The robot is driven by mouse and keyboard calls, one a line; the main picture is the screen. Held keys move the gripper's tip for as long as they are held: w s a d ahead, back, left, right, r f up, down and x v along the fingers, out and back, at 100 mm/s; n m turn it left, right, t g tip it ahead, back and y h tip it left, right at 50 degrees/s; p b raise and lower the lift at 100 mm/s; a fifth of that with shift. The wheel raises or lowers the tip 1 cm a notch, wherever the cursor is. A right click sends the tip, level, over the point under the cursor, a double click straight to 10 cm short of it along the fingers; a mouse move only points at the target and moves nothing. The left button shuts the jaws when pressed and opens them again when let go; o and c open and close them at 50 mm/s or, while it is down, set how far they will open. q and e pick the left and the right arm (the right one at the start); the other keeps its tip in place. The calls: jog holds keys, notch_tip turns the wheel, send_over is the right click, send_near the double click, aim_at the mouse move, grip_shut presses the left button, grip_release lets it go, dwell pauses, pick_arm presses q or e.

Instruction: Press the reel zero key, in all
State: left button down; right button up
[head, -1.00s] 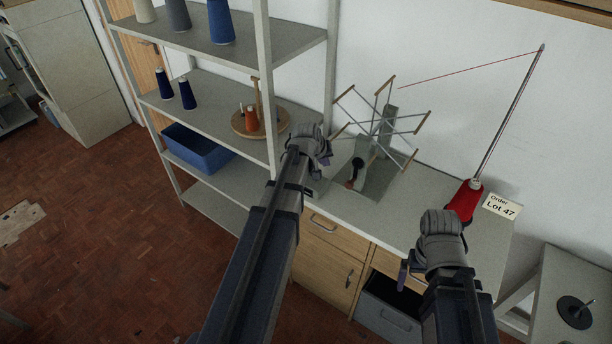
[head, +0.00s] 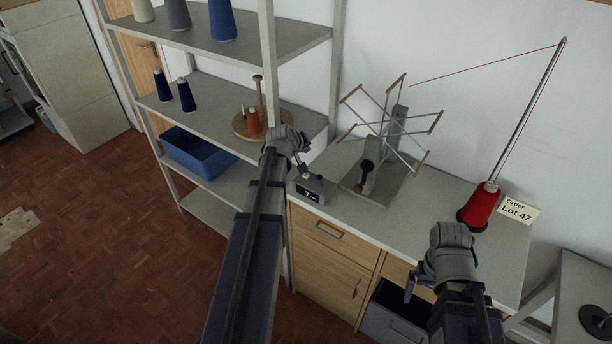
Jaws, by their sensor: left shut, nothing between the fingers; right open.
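The reel (head: 392,126) with its spokes stands on a grey base on the worktop in the head view. A small grey box with a dark display (head: 309,194) sits left of the reel's base, near the worktop's front edge. The display seems to read 7; I cannot make out a separate zero key. My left gripper (head: 304,166) is shut and empty, its tip above and close to the box, partly covering it. I cannot tell whether it touches. My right gripper (head: 412,285) is open and empty, in front of the worktop's front edge.
A red yarn cone (head: 480,206) stands on the worktop beside a Lot 47 card (head: 518,210), with a thread running up a tall rod. The shelf (head: 217,118) with cones and a blue bin (head: 197,153) is at left. A grey bin (head: 391,322) sits under the worktop.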

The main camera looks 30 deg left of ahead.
pick_arm(q)
jog(key=shift+f+b, duration=4.3)
jog(key=shift+f, duration=0.05)
jog(key=shift+f+b, duration=0.4)
jog(key=shift+f+b, duration=0.5)
jog(key=shift+r, duration=0.1)
jog(key=shift+r+p, duration=0.85)
jog(key=shift+p, duration=0.1)
notch_tip(320, 180, up, 5)
jog(key=p, duration=0.5)
